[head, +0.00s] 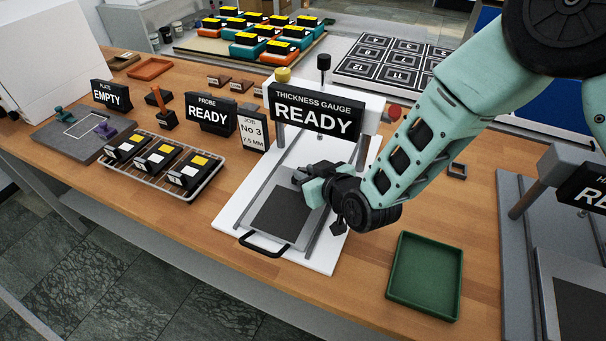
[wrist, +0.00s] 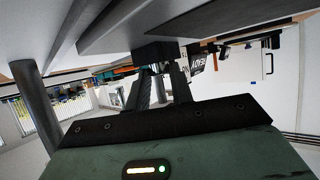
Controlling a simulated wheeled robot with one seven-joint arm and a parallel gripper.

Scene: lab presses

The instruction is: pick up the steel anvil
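My gripper (head: 303,178) is over the thickness gauge, just above the grey square plate (head: 283,216) on its white base. In the wrist view, its two dark fingers (wrist: 160,82) stand apart with a gap between them. A small black block (wrist: 153,51) shows at their tips; I cannot tell whether they grip it. No part is labelled as the steel anvil, and I cannot tell which piece it is. Part of the gauge is hidden behind my wrist.
The thickness gauge sign (head: 315,112) stands behind my gripper. A green tray (head: 392,268) lies to the right, with a grey press (head: 515,220) beyond it. A wire rack (head: 130,166) with several black blocks is at left. Bare wood separates the green tray from the gauge.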

